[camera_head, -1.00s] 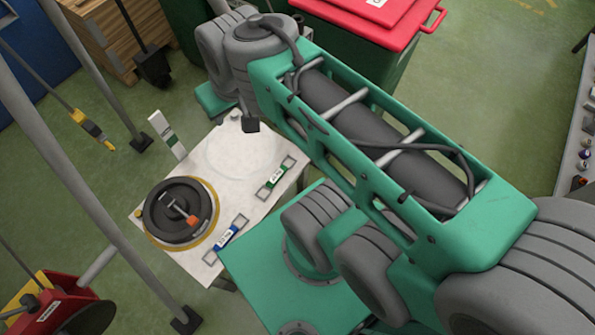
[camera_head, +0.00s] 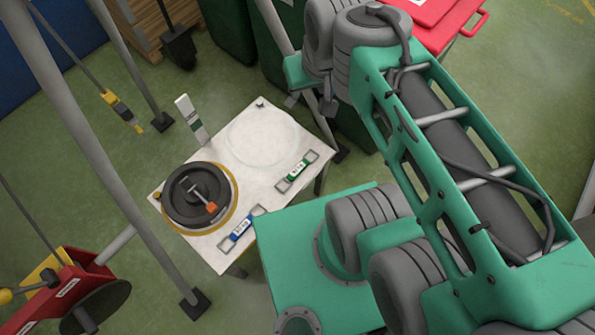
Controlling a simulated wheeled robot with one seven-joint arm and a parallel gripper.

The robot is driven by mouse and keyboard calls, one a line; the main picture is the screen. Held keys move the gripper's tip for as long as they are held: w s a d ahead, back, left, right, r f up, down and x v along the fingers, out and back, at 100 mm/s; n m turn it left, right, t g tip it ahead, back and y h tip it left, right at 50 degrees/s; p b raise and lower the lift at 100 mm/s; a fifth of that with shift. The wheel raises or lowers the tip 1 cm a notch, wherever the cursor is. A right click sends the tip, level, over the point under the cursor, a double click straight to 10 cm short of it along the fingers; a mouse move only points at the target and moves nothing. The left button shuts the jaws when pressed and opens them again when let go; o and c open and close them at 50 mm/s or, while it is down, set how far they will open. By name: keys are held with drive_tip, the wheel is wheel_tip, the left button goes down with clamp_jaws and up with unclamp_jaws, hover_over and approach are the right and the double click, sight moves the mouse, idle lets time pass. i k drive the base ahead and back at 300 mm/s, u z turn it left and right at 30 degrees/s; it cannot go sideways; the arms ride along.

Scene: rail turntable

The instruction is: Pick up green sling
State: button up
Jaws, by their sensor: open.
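The green sling (camera_head: 297,172) lies flat on the white table top, near its right edge. It has a green middle with a pale label and a grey loop at each end. My gripper (camera_head: 311,102) is only partly seen at the end of my arm, beyond the table's back right corner. It is open, with nothing seen between its fingers, and apart from the sling. My wrist hides part of it.
The small table (camera_head: 222,140) also bears a dark round turntable (camera_head: 188,213), a blue sling (camera_head: 241,227) and a faint clear disc (camera_head: 262,138). Frame poles (camera_head: 95,150) stand to the left. A red-lidded bin (camera_head: 440,28) stands at the back.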

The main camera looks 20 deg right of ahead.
sight(301, 166)
drive_tip(key=u, duration=3.7)
drive_tip(key=k, duration=0.35)
drive_tip(key=z, duration=0.65)
